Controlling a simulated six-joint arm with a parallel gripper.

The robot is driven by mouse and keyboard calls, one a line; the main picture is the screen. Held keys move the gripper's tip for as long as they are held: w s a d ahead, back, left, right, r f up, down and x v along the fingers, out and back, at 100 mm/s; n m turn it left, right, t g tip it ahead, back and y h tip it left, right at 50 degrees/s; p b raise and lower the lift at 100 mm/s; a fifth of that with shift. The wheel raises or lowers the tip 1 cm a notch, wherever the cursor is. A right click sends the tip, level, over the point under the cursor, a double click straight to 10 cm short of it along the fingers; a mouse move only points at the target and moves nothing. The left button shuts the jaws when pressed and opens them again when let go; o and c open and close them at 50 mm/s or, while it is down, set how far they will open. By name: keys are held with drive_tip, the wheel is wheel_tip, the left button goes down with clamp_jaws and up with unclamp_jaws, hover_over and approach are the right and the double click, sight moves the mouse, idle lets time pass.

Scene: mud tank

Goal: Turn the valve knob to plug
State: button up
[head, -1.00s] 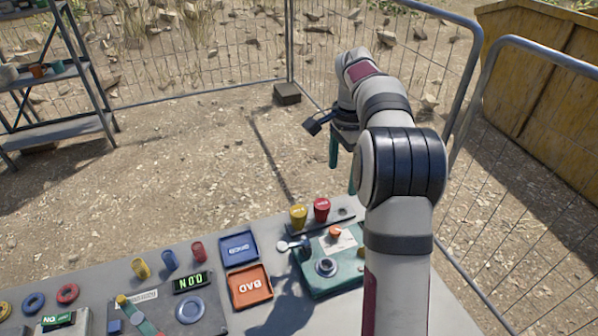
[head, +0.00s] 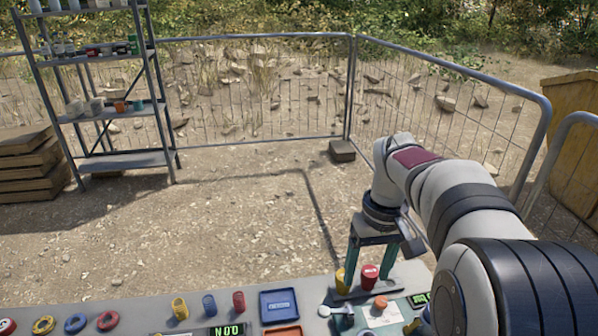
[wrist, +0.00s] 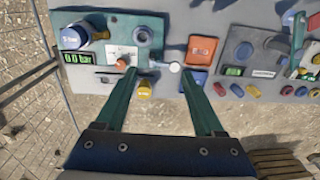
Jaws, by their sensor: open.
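An orange knob (head: 380,303) sits by a white label on the green valve panel (head: 372,318); it also shows in the wrist view (wrist: 121,64). A lever with a white ball end (head: 324,311) is left of it, and its ball shows in the wrist view (wrist: 175,67). I cannot tell which is the valve knob, and the label is unreadable. My gripper (wrist: 158,75) is open, its green fingers spread and empty, pointing down above the panel's far side. In the wrist view the left fingertip appears near the orange knob. In the head view my gripper (head: 367,262) is behind the panel.
Yellow (head: 340,280) and red (head: 369,276) cups stand at the panel's far edge, close to the fingers. A grey round socket (wrist: 143,36), a blue cup (wrist: 75,35) and a bar display (wrist: 73,64) are on the panel. A blue tray (head: 279,305) lies to its left.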

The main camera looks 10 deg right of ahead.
sight(382, 301)
drive_tip(key=w+d+f+n, duration=0.2)
drive_tip(key=w+d+f, duration=0.3)
drive_tip(key=w+d, duration=0.3)
drive_tip(key=shift+n+h, duration=0.3)
drive_tip(key=f, duration=0.5)
drive_tip(key=d+f, duration=0.1)
drive_tip(key=f, duration=0.9)
drive_tip(key=shift+s+d+f, duration=0.25)
drive_tip(key=shift+s, duration=0.05)
clamp_jaws()
